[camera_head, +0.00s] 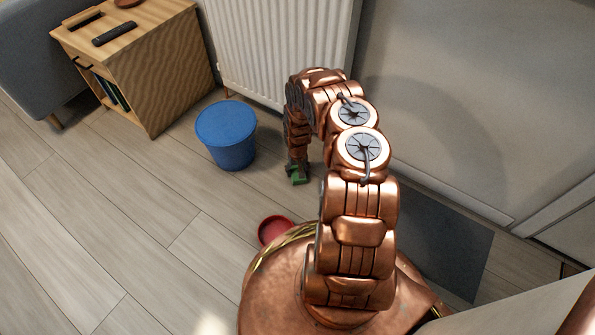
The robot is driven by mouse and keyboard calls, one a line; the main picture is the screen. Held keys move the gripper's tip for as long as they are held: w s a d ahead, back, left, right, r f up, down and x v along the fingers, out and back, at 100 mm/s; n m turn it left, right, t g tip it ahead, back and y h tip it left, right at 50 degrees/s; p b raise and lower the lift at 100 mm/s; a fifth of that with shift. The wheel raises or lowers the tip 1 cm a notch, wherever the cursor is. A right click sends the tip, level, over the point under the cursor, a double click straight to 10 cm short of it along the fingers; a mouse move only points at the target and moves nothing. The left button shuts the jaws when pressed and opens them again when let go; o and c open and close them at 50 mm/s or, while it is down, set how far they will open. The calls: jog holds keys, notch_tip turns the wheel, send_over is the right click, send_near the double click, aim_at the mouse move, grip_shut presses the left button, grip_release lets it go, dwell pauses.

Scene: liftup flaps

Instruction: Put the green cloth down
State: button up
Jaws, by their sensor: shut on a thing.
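My gripper (297,171) is at the lower end of my copper arm, just right of the blue bucket and low near the floor. It is shut on the green cloth (298,180), a small green patch under the fingers. Most of the cloth is hidden by the gripper or too small to make out. I cannot tell whether the cloth touches the floor.
A blue bucket (228,150) with a blue top stands left of my gripper. A red dish (274,229) lies on the floor by my base. A wooden cabinet (165,85), a white radiator (265,40) and a dark mat (440,240) surround it. Floor at left is clear.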

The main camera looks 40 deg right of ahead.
jog(key=shift+f, duration=0.1)
jog(key=o, duration=1.1)
notch_tip(320, 180, up, 12)
jog(key=r+p, duration=0.1)
jog(key=p, duration=0.5)
notch_tip(320, 180, up, 15)
jog(key=g, duration=0.1)
send_over(297, 170)
jog(key=s+a, duration=0.2)
jog(key=a, duration=0.1)
jog(key=s+a+r+n+g, duration=0.1)
jog(key=s+a+r, duration=0.25)
jog(key=r, duration=0.35)
jog(key=s+a+r+n, duration=0.15)
jog(key=a+r, duration=0.25)
jog(key=r, duration=0.4)
jog(key=s+a+r+n, duration=0.1)
jog(key=s+a+r, duration=0.4)
jog(key=s, duration=0.4)
jog(key=s+a+r+n+g, duration=0.1)
jog(key=s+a+r, duration=0.4)
jog(key=s, duration=0.4)
jog(key=s+a+r+n, duration=0.1)
jog(key=s+a+r, duration=0.4)
jog(key=s, duration=0.5)
jog(key=shift+r+g, duration=0.4)
jog(key=shift+r, duration=0.05)
